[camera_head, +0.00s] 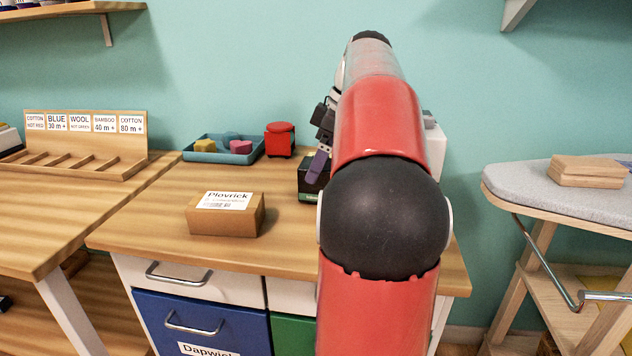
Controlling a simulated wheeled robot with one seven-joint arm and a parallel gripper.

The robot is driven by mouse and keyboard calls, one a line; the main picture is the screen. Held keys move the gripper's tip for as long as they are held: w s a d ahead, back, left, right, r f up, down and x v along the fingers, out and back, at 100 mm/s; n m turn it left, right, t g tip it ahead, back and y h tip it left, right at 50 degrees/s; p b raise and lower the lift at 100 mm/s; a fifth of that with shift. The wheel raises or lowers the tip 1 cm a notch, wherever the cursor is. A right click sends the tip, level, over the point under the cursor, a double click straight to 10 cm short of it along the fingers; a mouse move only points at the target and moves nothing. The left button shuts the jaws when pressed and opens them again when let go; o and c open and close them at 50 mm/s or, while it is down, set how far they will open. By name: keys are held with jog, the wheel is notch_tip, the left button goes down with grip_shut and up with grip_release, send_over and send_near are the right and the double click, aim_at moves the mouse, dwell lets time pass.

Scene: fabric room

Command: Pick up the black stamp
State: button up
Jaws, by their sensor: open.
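My gripper (318,165) is partly in view at the back of the wooden desk, largely hidden behind my red and black arm. A greyish finger points down, and the gripper is open. A black block with a green stripe (308,182) stands on the desk just below the finger, its right side hidden by my arm. I cannot tell whether this block is the black stamp or whether the finger touches it. No other thing is clearly a black stamp; it may be behind my arm.
A cardboard box labelled "Plovrick" (226,214) sits on the wooden desk (150,218). Behind it are a blue tray (196,156) with coloured pieces and a red object (280,140). A wooden rack (95,165) stands left; an ironing board (520,185) with wooden blocks stands right.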

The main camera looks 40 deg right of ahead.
aim_at(307, 192)
jog(key=x, duration=0.4)
jog(key=shift+s+f+b, duration=0.3)
jog(key=shift+f, duration=0.2)
jog(key=c, duration=1.1)
jog(key=shift+r, duration=0.15)
